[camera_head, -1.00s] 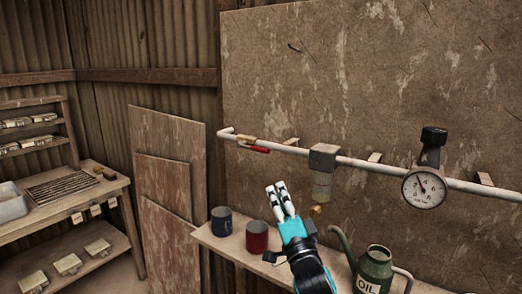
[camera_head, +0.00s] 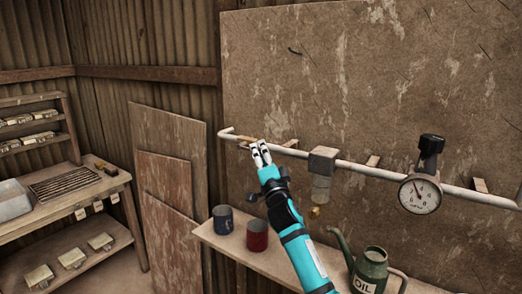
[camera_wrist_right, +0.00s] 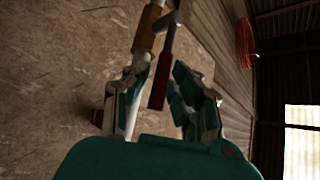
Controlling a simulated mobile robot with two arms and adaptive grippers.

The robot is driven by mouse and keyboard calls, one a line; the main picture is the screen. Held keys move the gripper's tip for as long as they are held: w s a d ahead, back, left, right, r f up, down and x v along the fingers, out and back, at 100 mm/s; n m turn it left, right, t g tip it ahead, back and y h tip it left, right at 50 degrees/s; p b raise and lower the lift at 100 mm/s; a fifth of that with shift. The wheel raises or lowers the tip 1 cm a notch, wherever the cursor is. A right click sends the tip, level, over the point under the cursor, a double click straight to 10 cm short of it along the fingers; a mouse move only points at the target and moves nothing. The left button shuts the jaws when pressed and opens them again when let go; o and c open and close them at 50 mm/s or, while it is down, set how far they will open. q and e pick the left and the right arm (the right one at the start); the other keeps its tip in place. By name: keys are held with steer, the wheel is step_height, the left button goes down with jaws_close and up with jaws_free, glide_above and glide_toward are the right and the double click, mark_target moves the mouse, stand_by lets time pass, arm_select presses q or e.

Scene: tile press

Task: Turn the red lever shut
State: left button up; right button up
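The red lever (camera_wrist_right: 159,87) shows in the right wrist view, between the two fingers of my right gripper (camera_wrist_right: 163,85). A gap is visible beside the lever, so the fingers are open around it and not closed on it. The lever joins a brass-coloured valve body (camera_wrist_right: 150,27) on the white pipe. In the head view my right gripper (camera_head: 261,152) is at the pipe (camera_head: 391,171), just right of the brass valve (camera_head: 245,139), and hides the lever. My left gripper is not in view.
Right along the pipe are a grey block with a clear bowl (camera_head: 321,184) and a pressure gauge (camera_head: 420,194). Below, a shelf (camera_head: 237,244) holds a blue mug (camera_head: 222,219), a red mug (camera_head: 257,236) and a green oil can (camera_head: 371,269). The board behind the pipe is close.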

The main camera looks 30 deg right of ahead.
steer(key=shift+w, duration=0.1)
steer(key=shift+c, duration=0.4)
jaws_close()
